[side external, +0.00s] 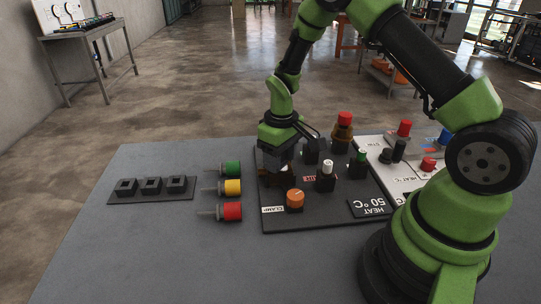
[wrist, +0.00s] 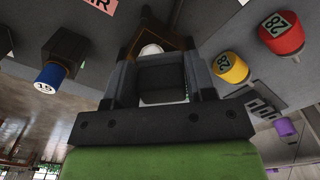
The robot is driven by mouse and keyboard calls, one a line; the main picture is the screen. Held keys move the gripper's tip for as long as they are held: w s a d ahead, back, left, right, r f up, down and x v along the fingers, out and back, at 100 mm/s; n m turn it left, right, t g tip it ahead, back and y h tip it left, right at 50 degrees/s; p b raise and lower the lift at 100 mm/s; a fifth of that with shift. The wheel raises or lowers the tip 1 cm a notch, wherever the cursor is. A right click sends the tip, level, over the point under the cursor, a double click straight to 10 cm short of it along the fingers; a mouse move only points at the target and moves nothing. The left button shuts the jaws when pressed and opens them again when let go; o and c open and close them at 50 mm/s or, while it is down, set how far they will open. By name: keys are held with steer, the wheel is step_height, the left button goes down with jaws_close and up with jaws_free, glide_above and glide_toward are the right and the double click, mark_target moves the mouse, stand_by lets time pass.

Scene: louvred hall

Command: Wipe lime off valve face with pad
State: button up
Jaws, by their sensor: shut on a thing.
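My gripper (side external: 275,176) points down over the left part of a black panel (side external: 345,185) on the grey table. In the wrist view my gripper (wrist: 163,80) is shut on a dark block (wrist: 162,92). A white rounded thing (wrist: 151,50) shows just beyond it, with a brown surface around it. In the side view the jaws hide most of what they hold. I cannot tell which thing is the pad or the valve face, and I can make out no lime.
An orange knob (side external: 295,198) stands close to my gripper, with a white-topped switch (side external: 326,168) and a red-topped brown post (side external: 343,125) to its right. Green (side external: 231,168), yellow (side external: 232,187) and red (side external: 232,211) plugs lie left, beside a black socket strip (side external: 152,188). Front-left table is clear.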

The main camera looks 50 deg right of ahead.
steer(key=shift+s+d+r, duration=0.25)
steer(key=shift+s+d, duration=0.8)
steer(key=shift+s, duration=0.05)
steer(key=shift+w+a+r, duration=0.2)
steer(key=shift+w+a, duration=0.9)
steer(key=shift+w+a+r, duration=0.15)
steer(key=shift+w+a, duration=0.95)
steer(key=shift+f, duration=0.15)
steer(key=shift+r, duration=3.4)
